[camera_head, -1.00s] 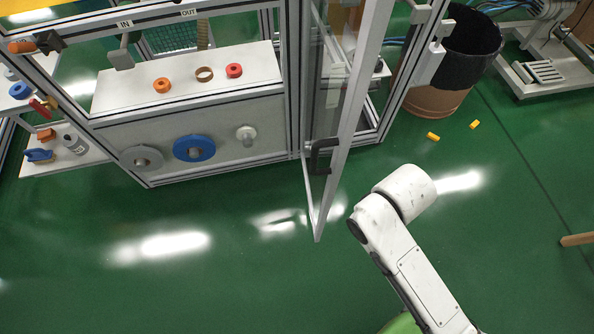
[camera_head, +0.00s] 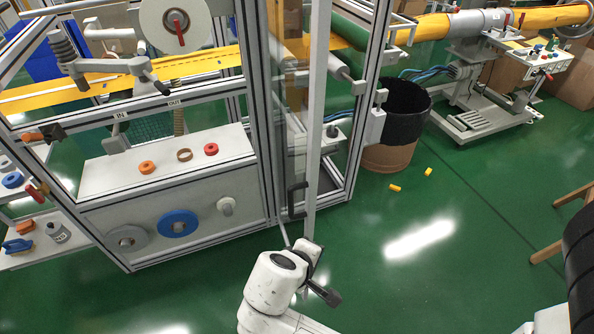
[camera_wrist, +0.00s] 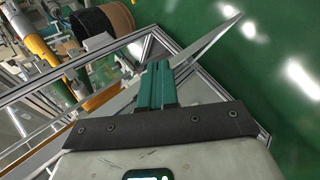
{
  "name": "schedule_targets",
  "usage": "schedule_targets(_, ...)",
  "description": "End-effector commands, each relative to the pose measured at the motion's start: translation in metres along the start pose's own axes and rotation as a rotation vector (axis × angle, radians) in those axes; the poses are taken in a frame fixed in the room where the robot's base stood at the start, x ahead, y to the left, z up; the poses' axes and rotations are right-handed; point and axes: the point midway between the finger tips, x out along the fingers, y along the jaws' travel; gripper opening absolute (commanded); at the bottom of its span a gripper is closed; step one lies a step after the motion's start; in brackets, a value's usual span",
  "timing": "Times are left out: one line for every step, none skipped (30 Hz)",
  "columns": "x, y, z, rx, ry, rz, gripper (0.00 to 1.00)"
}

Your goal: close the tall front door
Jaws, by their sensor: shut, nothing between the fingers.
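The tall front door (camera_head: 315,130) is a clear panel in a pale metal frame. It stands open, swung out from the machine's front toward me. Its black handle (camera_head: 293,198) is on the lower part. In the wrist view the door (camera_wrist: 207,42) runs slanting past the fingers. My gripper (camera_wrist: 156,68) is shut, its teal fingers together with nothing between them. In the head view my wrist is just below the door's lower end, and the fingers cannot be made out there. The fingers overlap the door in the wrist view; whether they touch it, I cannot tell.
The machine frame (camera_head: 265,130) stands left of the door, with rings on a white shelf (camera_head: 110,175). A black-lined bin (camera_head: 405,110) stands to the right, with two yellow pieces (camera_head: 394,188) on the floor nearby.

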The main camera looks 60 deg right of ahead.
Motion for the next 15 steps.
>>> schedule_targets(-0.015, 0.012, -0.012, -0.010, 0.004, 0.077, 0.00)
schedule_targets(-0.024, 0.018, -0.020, -0.014, 0.006, 0.132, 0.00)
schedule_targets(-0.038, 0.027, -0.029, -0.019, 0.009, 0.212, 0.00)
schedule_targets(-0.049, 0.034, -0.037, -0.023, 0.013, 0.274, 0.00)
schedule_targets(-0.062, 0.040, -0.045, -0.025, 0.019, 0.335, 0.00)
schedule_targets(-0.078, 0.047, -0.054, -0.026, 0.025, 0.413, 0.00)
schedule_targets(-0.090, 0.051, -0.060, -0.027, 0.031, 0.470, 0.00)
schedule_targets(-0.102, 0.055, -0.066, -0.026, 0.038, 0.524, 0.00)
schedule_targets(-0.118, 0.059, -0.073, -0.024, 0.045, 0.589, 0.00)
schedule_targets(-0.128, 0.061, -0.077, -0.022, 0.051, 0.633, 0.00)
schedule_targets(-0.138, 0.063, -0.081, -0.020, 0.057, 0.673, 0.00)
schedule_targets(-0.150, 0.065, -0.085, -0.018, 0.064, 0.720, 0.00)
schedule_targets(-0.157, 0.066, -0.088, -0.015, 0.070, 0.750, 0.00)
schedule_targets(-0.164, 0.067, -0.090, -0.013, 0.074, 0.774, 0.00)
schedule_targets(-0.170, 0.067, -0.092, -0.011, 0.077, 0.800, 0.00)
